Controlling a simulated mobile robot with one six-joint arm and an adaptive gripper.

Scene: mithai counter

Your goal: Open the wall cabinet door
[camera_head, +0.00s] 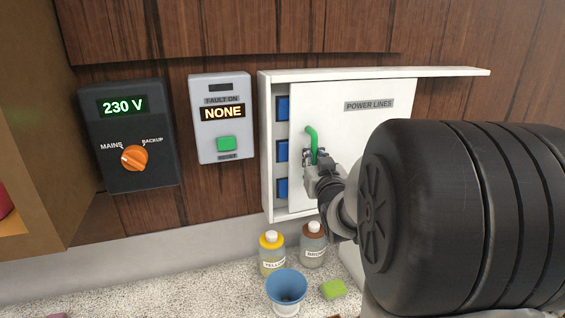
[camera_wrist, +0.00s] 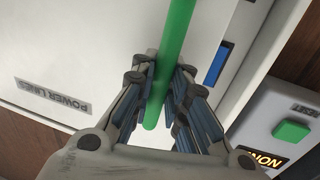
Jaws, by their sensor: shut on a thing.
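The white wall cabinet (camera_head: 267,150) is on the wood-panelled wall. Its white door (camera_head: 345,130), labelled "POWER LINES", stands to the right and leaves a gap at the left, where several blue blocks (camera_head: 283,150) show inside. A green handle (camera_head: 313,138) is on the door's left part; it also shows in the wrist view (camera_wrist: 175,55). My gripper (camera_head: 318,160) is shut on the green handle, with a finger on each side of it in the wrist view (camera_wrist: 158,92). My arm hides the door's lower right part.
A black box (camera_head: 130,180) with an orange knob and a grey panel (camera_head: 222,150) with a green button are left of the cabinet.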

